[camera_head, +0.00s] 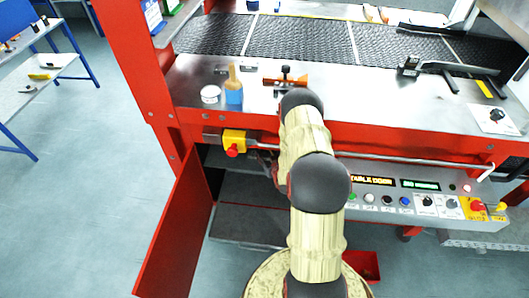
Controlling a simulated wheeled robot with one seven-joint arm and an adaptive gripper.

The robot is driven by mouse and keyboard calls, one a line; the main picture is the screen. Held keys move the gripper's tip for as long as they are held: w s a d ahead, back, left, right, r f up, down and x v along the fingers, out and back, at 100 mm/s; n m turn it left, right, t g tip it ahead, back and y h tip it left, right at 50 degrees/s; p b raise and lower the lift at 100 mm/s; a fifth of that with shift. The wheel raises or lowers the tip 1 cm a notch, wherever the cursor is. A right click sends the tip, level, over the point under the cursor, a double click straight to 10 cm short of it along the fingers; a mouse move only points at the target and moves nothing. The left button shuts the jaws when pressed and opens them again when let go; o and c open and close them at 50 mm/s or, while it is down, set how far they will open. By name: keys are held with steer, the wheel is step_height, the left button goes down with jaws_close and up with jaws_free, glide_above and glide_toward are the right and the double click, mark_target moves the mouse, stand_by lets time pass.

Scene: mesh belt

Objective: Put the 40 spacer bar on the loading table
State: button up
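The steel table top (350,110), which looks like the loading table, runs along the front of the mesh belt. I cannot make out a bar marked 40. Small flat grey pieces (221,70) lie on the table's left part, too small to identify. My arm rises from the bottom middle and its dark upper joint overlaps the table's front edge. Dark parts that may be my gripper (263,158) show just left of the arm, below the table edge. The arm hides most of them, and I cannot see the fingers or anything held.
On the table stand a white tub (210,94), a blue pot with a brush (234,92), an orange tool with a black knob (286,79) and a black long-handled tool (450,70). A rail and control panel (405,200) front the machine. A red panel (175,230) juts out left.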

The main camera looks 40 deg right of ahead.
steer(key=p+v, duration=0.3)
steer(key=v, duration=0.7)
steer(key=shift+s+r, duration=0.2)
steer(key=shift+s, duration=0.1)
steer(key=shift+a, duration=0.1)
